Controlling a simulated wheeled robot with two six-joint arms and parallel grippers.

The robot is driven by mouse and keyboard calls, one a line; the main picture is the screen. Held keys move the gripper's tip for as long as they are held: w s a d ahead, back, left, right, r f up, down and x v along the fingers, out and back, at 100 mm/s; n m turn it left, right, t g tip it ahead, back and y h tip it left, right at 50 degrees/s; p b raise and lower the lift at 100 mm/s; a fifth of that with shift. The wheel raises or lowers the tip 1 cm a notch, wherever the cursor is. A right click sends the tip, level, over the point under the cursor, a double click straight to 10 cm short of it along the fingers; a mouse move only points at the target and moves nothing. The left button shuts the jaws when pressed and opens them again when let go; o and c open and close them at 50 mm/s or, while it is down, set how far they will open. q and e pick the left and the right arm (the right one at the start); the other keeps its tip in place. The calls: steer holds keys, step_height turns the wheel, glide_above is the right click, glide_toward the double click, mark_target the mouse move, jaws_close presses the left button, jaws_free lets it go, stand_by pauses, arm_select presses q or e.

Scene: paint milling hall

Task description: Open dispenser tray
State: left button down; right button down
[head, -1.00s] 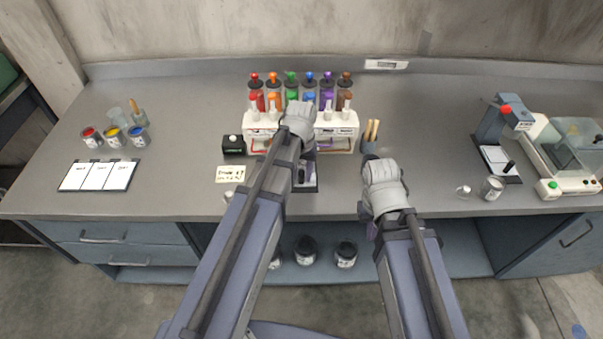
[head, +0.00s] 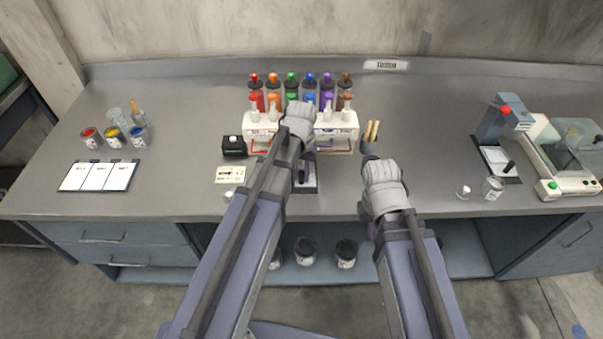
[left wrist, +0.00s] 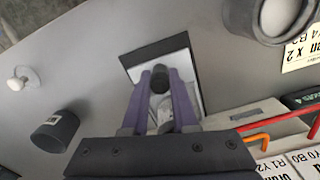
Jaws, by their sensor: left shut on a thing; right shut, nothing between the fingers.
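The dispenser (head: 335,131) is a white rack at the back middle, with rows of coloured bottles and coloured loop handles along its front. In the left wrist view a red handle (left wrist: 293,121) and an orange handle (left wrist: 256,139) show at right. My left gripper (left wrist: 160,85) points down in front of the dispenser, shut on a dark round-ended piece (left wrist: 160,72); the exact grip is partly hidden. A dark-framed pale plate (left wrist: 158,47) lies under it. It also shows in the head view (head: 309,189). My right gripper (head: 370,230) is shut and empty at the front edge.
A dark cup with brushes (head: 369,147) stands right of the dispenser. A black box (head: 234,146) and a note card (head: 230,174) lie left. The counter between cup and jars is clear.

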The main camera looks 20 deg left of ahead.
arm_select(q)
steer(key=shift+s, duration=0.1)
stand_by(0.4)
steer(key=s, duration=0.2)
steer(key=s+d, duration=0.1)
steer(key=s, duration=0.1)
steer(key=s+d, duration=0.1)
steer(key=s, duration=0.2)
steer(key=shift+w, duration=0.15)
steer(key=c, duration=0.7)
jaws_free()
steer(key=shift+r, duration=0.1)
step_height(320, 180, up, 8)
steer(key=p, duration=0.7)
steer(key=shift+f+p, duration=0.2)
steer(key=shift+p, duration=0.2)
